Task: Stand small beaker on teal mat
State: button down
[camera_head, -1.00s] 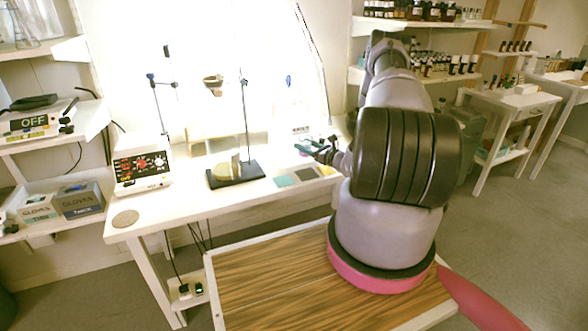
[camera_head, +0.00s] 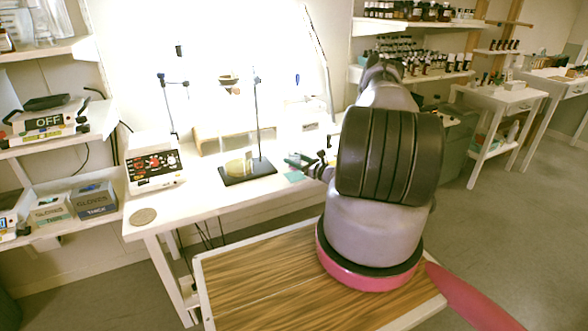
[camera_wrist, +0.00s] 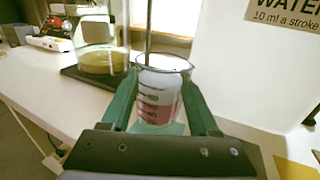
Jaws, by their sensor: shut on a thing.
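The small beaker (camera_wrist: 160,88) is clear glass with dark graduation marks and pink in its lower part. It stands upright between the two green fingers of my gripper (camera_wrist: 160,108), which is shut on it. The teal mat (camera_head: 294,177) lies on the white bench, just in front of my gripper (camera_head: 304,161). A teal patch (camera_wrist: 152,129), likely the mat, shows below the beaker in the wrist view. I cannot tell whether the beaker's base touches it. The beaker is too small to make out in the head view.
A stand with a dark base (camera_head: 232,176) and upright rod holds a larger glass vessel with yellow liquid (camera_wrist: 102,60), close behind-left of the beaker. A white box labelled WATER (camera_wrist: 250,65) is at right. A yellow patch (camera_wrist: 296,170) lies front right.

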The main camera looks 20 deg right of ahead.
jog(key=shift+f, duration=1.8)
jog(key=shift+f, duration=0.1)
jog(key=shift+c, duration=0.7)
grip_release()
